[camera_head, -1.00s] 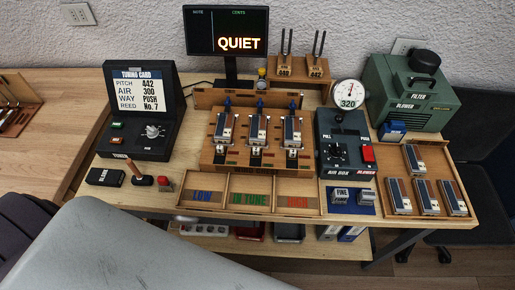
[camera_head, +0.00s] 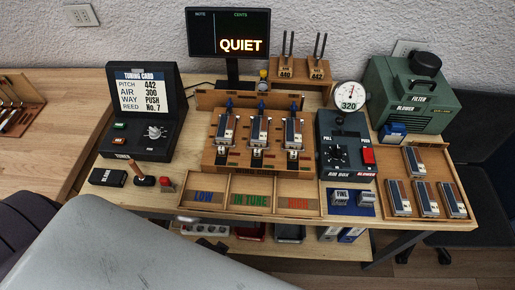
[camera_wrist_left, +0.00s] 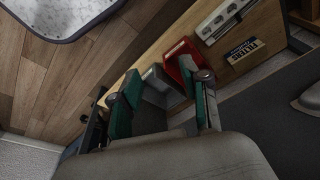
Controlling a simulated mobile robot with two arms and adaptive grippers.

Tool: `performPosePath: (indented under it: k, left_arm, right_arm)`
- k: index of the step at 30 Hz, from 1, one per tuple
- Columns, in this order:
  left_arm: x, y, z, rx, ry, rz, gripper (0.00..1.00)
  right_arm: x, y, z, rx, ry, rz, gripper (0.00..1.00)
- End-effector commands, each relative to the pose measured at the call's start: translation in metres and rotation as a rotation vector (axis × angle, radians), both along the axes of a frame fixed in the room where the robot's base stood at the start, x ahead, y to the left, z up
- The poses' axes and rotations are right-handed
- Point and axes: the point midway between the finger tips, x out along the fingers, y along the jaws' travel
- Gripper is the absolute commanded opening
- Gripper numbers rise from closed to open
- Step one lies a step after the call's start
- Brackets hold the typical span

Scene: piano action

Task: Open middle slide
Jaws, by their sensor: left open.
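The wooden reed block (camera_head: 222,158) stands at the middle of the bench in the head view. It carries three metal-and-blue units side by side, each with a blue upright piece behind it. The middle unit (camera_head: 258,133) stands between the other two, with its blue piece (camera_head: 261,104) behind it. Whether its slide is open is too small to tell. My left gripper (camera_wrist_left: 162,105) shows only in the left wrist view, with its two green-padded fingers apart and nothing between them. It is low, near a red tray (camera_wrist_left: 183,68), away from the reed block. My right gripper is out of view.
In front of the block is a tray (camera_head: 215,210) marked LOW, IN TUNE and HIGH. The air box (camera_head: 340,150) stands right of it, the tuning card case (camera_head: 150,145) left. A reed tray (camera_head: 413,185) lies at the right. A lower shelf (camera_head: 225,240) holds trays and binders.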

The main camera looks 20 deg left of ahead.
Motion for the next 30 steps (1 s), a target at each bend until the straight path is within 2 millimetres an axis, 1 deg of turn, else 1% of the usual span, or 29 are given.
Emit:
performPosePath:
  k: [1, 2, 3, 5, 6, 8, 9, 12, 14, 17, 18, 21, 26, 29, 30]
  left_arm:
    - [0.012, -0.002, 0.033, -0.003, -0.022, 0.003, 0.46]
    - [0.018, -0.003, 0.050, -0.003, -0.030, 0.004, 0.46]
    - [0.023, -0.003, 0.073, -0.005, -0.039, 0.006, 0.46]
    - [0.028, -0.004, 0.103, -0.006, -0.049, 0.008, 0.46]
    - [0.030, -0.004, 0.121, -0.006, -0.056, 0.009, 0.46]
    - [0.031, -0.004, 0.145, -0.006, -0.064, 0.011, 0.46]
    - [0.032, -0.003, 0.160, -0.007, -0.070, 0.012, 0.46]
    - [0.030, -0.003, 0.195, -0.007, -0.085, 0.013, 0.46]
    - [0.028, -0.002, 0.214, -0.004, -0.092, 0.010, 0.46]
    - [0.026, -0.001, 0.246, 0.022, -0.117, -0.037, 0.46]
    - [0.027, 0.000, 0.258, 0.057, -0.136, -0.098, 0.46]
    - [0.035, 0.003, 0.265, 0.157, -0.167, -0.256, 0.46]
    - [0.051, 0.004, 0.270, 0.331, -0.209, -0.520, 0.46]
    - [0.064, 0.004, 0.272, 0.467, -0.225, -0.714, 0.46]
    - [0.070, 0.003, 0.273, 0.530, -0.230, -0.802, 0.46]
  right_arm:
    - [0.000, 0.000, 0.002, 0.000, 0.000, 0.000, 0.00]
    - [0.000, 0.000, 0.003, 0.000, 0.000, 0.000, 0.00]
    - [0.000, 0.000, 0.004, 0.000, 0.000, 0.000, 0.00]
    - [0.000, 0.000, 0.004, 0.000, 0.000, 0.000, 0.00]
    - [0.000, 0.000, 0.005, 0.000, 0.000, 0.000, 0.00]
    - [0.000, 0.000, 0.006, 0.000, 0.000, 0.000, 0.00]
    - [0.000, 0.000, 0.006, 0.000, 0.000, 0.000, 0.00]
    - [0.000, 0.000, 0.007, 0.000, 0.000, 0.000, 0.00]
    - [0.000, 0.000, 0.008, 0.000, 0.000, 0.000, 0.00]
    - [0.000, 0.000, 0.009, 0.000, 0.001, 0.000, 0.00]
    - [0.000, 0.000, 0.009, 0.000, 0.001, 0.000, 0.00]
    - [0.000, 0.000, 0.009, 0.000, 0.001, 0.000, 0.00]
    - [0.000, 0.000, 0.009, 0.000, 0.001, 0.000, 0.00]
    - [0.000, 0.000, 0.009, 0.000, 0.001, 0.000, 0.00]
    - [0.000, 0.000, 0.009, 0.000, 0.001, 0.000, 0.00]
